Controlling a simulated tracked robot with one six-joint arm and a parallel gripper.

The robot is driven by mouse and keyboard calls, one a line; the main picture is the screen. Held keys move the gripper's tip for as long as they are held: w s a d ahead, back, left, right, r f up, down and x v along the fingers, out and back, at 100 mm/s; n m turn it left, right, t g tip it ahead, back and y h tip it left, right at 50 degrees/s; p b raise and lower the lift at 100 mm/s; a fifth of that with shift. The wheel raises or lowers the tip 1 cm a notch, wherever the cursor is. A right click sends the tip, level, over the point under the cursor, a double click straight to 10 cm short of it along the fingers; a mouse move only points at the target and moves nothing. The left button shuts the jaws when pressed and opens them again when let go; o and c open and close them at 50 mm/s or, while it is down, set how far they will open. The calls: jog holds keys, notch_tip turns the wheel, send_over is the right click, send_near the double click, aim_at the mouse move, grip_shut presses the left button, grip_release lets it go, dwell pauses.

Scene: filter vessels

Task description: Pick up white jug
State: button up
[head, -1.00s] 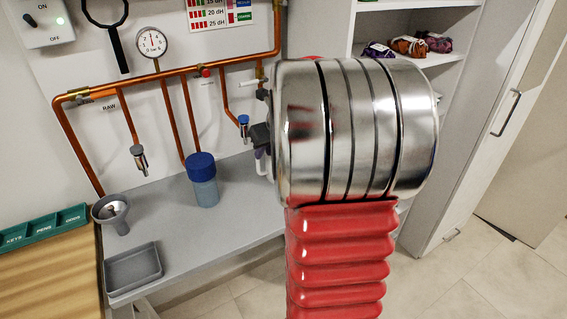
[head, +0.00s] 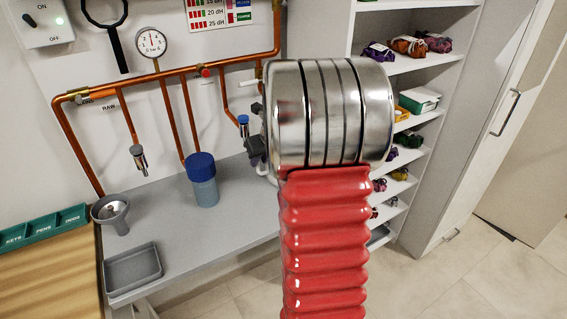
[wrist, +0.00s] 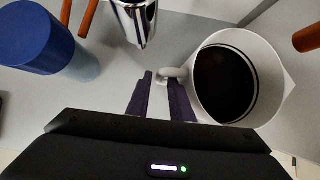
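The white jug (wrist: 274,105) stands at the right in the wrist view, seen from above, with a dark round inside. Its handle (wrist: 172,73) points left toward my gripper (wrist: 160,78). My gripper is open, its two dark fingers apart at the handle's near side; I cannot tell whether they touch it. In the head view my silver and red arm hides most of the jug, and only a white sliver (head: 263,170) shows beside the dark gripper (head: 256,150).
A blue-lidded bottle (head: 203,180) stands left of the jug on the grey bench (head: 170,235). A metal tap (wrist: 138,20) hangs close above the handle. A funnel cup (head: 112,214) and grey tray (head: 133,270) are farther left. Shelves (head: 412,65) stand at the right.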

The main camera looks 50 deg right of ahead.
aim_at(258, 170)
jog(key=x, duration=0.4)
jog(key=shift+c, duration=0.7)
grip_shut()
dwell(1.0)
jog(key=shift+d+r, duration=0.1)
